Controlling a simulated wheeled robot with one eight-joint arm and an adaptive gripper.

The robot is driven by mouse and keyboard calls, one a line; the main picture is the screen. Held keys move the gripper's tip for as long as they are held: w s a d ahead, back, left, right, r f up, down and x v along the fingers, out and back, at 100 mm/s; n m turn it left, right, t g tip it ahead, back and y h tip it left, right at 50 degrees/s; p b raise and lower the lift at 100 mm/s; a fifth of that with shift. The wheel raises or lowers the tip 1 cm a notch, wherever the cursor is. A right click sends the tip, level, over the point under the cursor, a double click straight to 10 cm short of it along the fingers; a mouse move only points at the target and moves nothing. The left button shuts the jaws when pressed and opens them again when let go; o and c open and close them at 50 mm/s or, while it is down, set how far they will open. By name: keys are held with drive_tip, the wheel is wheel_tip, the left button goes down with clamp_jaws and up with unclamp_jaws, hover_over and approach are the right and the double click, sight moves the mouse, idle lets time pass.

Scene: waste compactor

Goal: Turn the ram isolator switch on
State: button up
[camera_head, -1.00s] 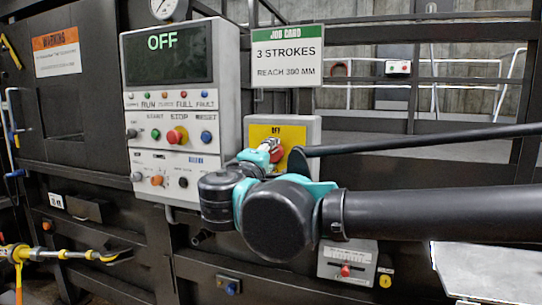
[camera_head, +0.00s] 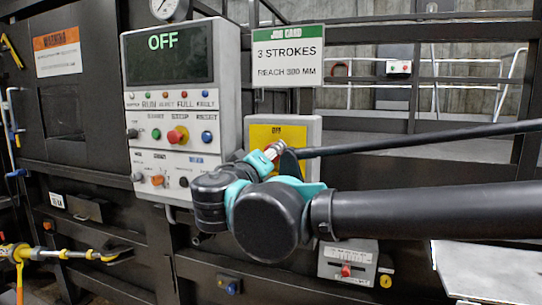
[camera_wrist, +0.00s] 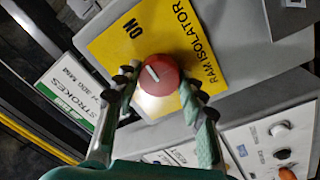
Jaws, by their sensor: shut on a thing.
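The ram isolator is a yellow plate (camera_wrist: 110,45) on a grey box (camera_head: 313,130), with a round red knob (camera_wrist: 158,76) in its middle. My gripper (camera_wrist: 160,92) is shut on the knob, one finger on each side of it. The knob's white mark points up and left in the wrist view, roughly towards the printed ON. The OFF print shows at the plate's top in the head view. In that view my gripper (camera_head: 271,152) hides most of the knob and the lower plate.
The control panel (camera_head: 168,125) stands left of the isolator, with buttons and a display reading OFF. The job card (camera_head: 288,56) hangs just above the isolator box. A small grey box with a red lever (camera_head: 346,270) sits below my arm. A yellow bar (camera_head: 65,253) juts out at lower left.

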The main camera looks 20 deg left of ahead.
idle(0.4)
drive_tip(key=o, duration=1.1)
drive_tip(key=shift+o, duration=0.2)
drive_tip(key=s+a+f, duration=0.1)
drive_tip(key=s, duration=1.1)
